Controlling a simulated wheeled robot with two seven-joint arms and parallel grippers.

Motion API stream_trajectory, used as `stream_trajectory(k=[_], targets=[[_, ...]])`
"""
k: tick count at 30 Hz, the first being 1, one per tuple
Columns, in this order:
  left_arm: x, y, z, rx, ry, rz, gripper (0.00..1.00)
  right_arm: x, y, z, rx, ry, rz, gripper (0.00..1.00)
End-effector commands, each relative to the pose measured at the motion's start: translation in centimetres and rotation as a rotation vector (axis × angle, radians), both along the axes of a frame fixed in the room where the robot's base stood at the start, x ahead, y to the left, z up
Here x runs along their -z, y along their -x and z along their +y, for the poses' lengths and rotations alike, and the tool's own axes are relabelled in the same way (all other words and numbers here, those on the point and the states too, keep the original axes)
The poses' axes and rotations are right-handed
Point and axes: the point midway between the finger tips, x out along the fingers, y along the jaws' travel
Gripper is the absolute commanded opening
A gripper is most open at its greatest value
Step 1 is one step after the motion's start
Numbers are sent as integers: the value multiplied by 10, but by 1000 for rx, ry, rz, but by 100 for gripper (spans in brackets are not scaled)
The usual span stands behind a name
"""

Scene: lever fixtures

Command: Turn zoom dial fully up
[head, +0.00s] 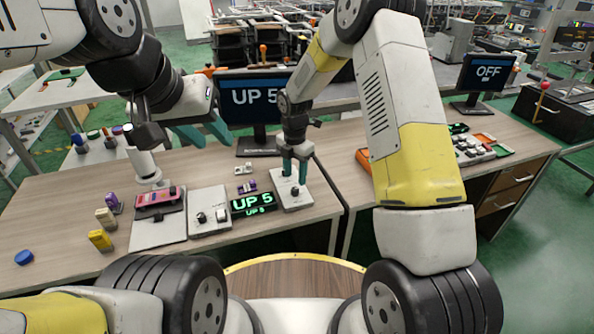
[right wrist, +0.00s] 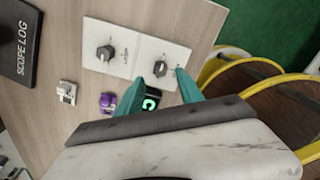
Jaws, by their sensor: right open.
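A white panel (head: 302,200) carries black dials; I cannot read which is the zoom dial. One dial (head: 295,191) shows just in front of my right gripper (head: 294,176), which points down over the panel, open. In the right wrist view the panel carries two dials, a farther one (right wrist: 105,53) and a nearer one (right wrist: 160,68). The nearer dial appears close to the open right fingertips (right wrist: 160,88), with nothing gripped; contact cannot be told. My left gripper (head: 213,139) is open and empty above the table.
A monitor (head: 250,97) behind reads UP 5; another monitor (head: 488,72) reads OFF. A second dial panel (head: 208,222) and a plate with a pink device (head: 158,198) stand left. Purple (head: 113,203) and yellow (head: 100,240) blocks and a blue disc (head: 24,257) lie farther left.

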Motion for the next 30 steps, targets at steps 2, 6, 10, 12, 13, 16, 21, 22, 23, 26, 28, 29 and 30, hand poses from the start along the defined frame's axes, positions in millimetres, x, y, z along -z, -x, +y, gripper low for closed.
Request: stream_trajectory(k=[2,6,10,12,13,16,21,22,23,26,28,29,30], targets=[[0,0,0,0,0,0,36,15,1,0,0,2,4,44],[0,0,0,0,0,0,36,37,1,0,1,2,3,44],[0,0,0,0,0,0,36,50,1,0,2,1,2,44],[0,0,0,0,0,0,36,53,1,0,3,0,0,44],[0,0,0,0,0,0,36,54,0,0,3,0,0,44],[0,0,0,0,0,0,36,55,0,0,3,0,0,44],[0,0,0,0,0,0,36,55,0,0,4,0,0,42],[0,0,0,0,0,0,36,55,0,0,4,0,0,36],[0,0,0,0,0,0,36,55,0,0,4,0,0,30],[0,0,0,0,0,0,36,55,0,0,4,0,0,10],[0,0,0,0,0,0,36,55,0,0,4,0,0,0],[0,0,0,0,0,0,36,55,0,0,4,0,0,0],[0,0,0,0,0,0,36,55,0,0,4,0,0,0]])
